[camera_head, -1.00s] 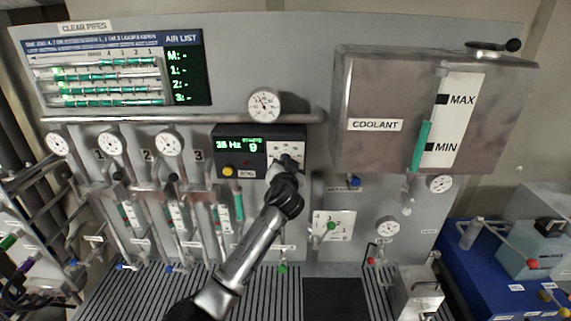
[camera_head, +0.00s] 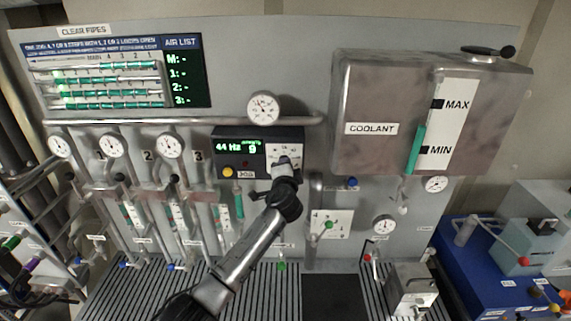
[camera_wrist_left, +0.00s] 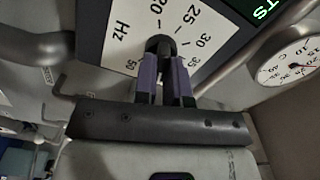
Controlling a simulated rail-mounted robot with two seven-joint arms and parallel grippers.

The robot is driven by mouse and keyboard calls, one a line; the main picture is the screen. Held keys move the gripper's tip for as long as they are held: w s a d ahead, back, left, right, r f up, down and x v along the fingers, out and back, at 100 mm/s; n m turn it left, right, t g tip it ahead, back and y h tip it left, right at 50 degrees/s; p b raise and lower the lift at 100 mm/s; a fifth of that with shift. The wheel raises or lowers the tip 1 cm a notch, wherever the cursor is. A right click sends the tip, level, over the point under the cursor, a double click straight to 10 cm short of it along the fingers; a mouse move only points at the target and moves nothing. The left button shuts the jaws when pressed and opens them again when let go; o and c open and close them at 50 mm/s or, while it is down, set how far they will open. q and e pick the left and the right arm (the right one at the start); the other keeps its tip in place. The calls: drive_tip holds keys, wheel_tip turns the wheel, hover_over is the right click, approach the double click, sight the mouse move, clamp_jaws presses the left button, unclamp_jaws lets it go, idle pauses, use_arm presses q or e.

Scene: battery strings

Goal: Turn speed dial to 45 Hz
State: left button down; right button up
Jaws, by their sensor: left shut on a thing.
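The speed dial's black knob (camera_wrist_left: 158,44) sits on a white scale plate (camera_wrist_left: 122,40) marked Hz in the left wrist view. My left gripper (camera_wrist_left: 166,78) is shut on the knob, with its two purple-grey fingers either side of it. In the head view the left gripper (camera_head: 284,172) is at the dial plate (camera_head: 284,148), and the gripper and wrist hide the knob. The black drive panel's green display (camera_head: 239,147) reads 44 Hz. My right gripper is not in view.
A yellow button (camera_head: 228,172) sits left of the dial on the same panel. A round gauge (camera_head: 263,108) and a pipe are above it. The coolant tank (camera_head: 370,100) juts out to the right. Valves and pipes line the wall below.

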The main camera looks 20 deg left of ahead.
use_arm(q)
drive_tip(key=shift+m, duration=0.5)
drive_tip(key=c, duration=1.2)
unclamp_jaws()
drive_tip(key=shift+s, duration=0.1)
drive_tip(key=shift+b+v, duration=1.25)
drive_tip(key=shift+v, duration=5.6)
